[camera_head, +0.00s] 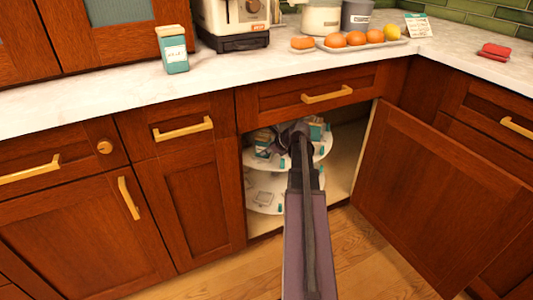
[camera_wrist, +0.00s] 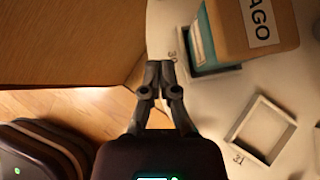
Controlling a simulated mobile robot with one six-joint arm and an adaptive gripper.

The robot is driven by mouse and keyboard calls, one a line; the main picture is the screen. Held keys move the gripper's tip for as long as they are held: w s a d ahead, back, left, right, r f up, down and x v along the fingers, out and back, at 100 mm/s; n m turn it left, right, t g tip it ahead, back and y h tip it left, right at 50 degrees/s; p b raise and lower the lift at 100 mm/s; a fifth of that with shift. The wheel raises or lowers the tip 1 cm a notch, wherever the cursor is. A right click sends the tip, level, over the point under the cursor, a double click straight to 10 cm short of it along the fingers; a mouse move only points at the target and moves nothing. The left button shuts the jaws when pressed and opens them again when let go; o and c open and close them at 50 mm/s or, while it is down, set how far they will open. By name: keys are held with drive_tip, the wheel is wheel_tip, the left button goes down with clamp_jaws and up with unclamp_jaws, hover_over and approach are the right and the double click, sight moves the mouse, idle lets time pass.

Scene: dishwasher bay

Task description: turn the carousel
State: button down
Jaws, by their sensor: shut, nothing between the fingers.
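The carousel (camera_head: 322,153) stands inside the open corner cabinet and has two round white tiers, one above the other. Small boxes and other items sit on its upper tier. My gripper (camera_head: 300,130) is inside the cabinet opening at the upper tier, and my arm hides part of both tiers. In the wrist view, my gripper (camera_wrist: 159,82) is shut and empty, with its fingertips by the edge of the white carousel surface (camera_wrist: 215,100). Whether they touch it, I cannot tell.
The cabinet door (camera_head: 425,190) stands open at the right. A drawer with a brass handle (camera_head: 328,94) is above the opening. Wooden floor (camera_head: 360,260) lies in front.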

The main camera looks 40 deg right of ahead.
sight(245, 160)
drive_tip(key=b+x, duration=0.5)
drive_tip(key=x, duration=0.3)
drive_tip(key=shift+s+f, duration=0.1)
drive_tip(key=shift+s, duration=0.05)
drive_tip(key=shift+w+a, duration=0.15)
drive_tip(key=shift+w, duration=0.35)
drive_tip(key=shift+w+a, duration=0.2)
drive_tip(key=shift+w, duration=0.3)
drive_tip(key=shift+w+a, duration=0.2)
drive_tip(key=shift+w, duration=0.3)
drive_tip(key=shift+w+a, duration=0.25)
drive_tip(key=shift+w, duration=0.25)
drive_tip(key=shift+d, duration=0.15)
